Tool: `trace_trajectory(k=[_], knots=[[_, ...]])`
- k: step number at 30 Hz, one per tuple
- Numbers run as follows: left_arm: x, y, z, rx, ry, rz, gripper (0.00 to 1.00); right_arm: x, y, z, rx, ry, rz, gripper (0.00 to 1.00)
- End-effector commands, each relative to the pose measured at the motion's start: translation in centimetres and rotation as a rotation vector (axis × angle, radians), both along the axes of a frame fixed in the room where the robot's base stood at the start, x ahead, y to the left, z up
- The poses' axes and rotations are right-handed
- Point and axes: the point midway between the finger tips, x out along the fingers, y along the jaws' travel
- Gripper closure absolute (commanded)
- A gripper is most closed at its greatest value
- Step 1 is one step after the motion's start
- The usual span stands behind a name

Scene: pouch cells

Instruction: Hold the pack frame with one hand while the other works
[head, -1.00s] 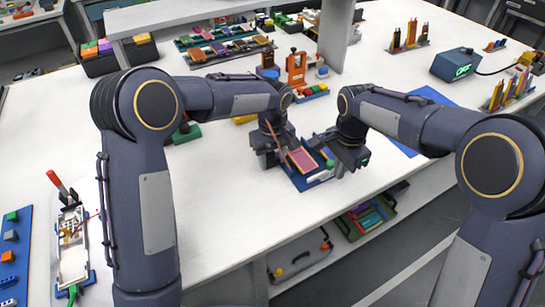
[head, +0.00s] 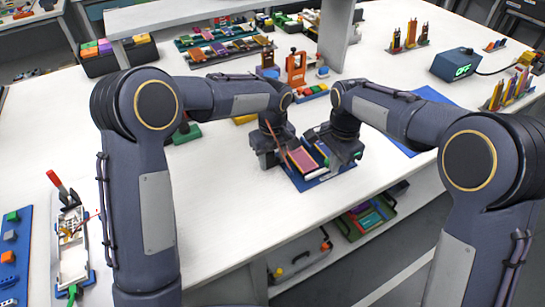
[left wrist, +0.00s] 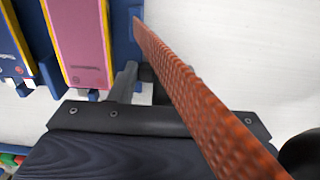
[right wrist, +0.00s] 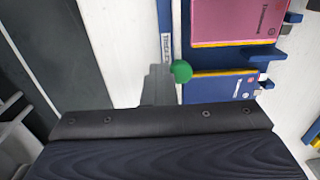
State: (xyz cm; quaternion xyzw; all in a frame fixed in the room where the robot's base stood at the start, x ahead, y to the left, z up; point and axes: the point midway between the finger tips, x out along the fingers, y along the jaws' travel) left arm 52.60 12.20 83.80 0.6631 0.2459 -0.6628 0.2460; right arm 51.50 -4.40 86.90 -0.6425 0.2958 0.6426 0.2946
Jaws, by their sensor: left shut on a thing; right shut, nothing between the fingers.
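The blue pack frame (head: 312,182) lies on the white bench near its front edge. A pink pouch cell (head: 301,159) and a blue one (right wrist: 222,86) lie side by side in it; the pink one also shows in the left wrist view (left wrist: 80,42). My left gripper (head: 280,158) is shut on the frame's wall (left wrist: 122,35) beside the pink cell. My right gripper (head: 325,150) is shut and empty at the frame's other side. A green ball (right wrist: 181,71) shows right beside its fingertips (right wrist: 160,85); whether they touch is unclear.
A reddish textured strip (left wrist: 195,95) slants past my left gripper. An orange stand (head: 296,68) and a row of small coloured blocks (head: 312,92) stand behind the frame. A blue mat (head: 400,140) lies to the right.

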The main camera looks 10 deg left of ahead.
Motion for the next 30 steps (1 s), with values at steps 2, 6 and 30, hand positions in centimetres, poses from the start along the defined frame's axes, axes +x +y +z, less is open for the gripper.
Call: trace_trajectory(k=[2, 6, 30], knots=[[-0.1, 0.0, 0.0, 0.001, 0.002, -0.002, 0.84, 0.2, 0.3, 0.0, 0.002, -0.002, 0.001, 1.0], [-0.1, 0.0, 0.0, 0.001, 0.002, -0.002, 0.84, 0.5, 0.6, 0.0, 0.003, -0.003, 0.001, 1.0], [-0.1, 0.0, 0.0, 0.0, 0.003, -0.002, 0.84, 0.2, 0.2, 3.9, 0.003, -0.003, 0.0, 1.0]])
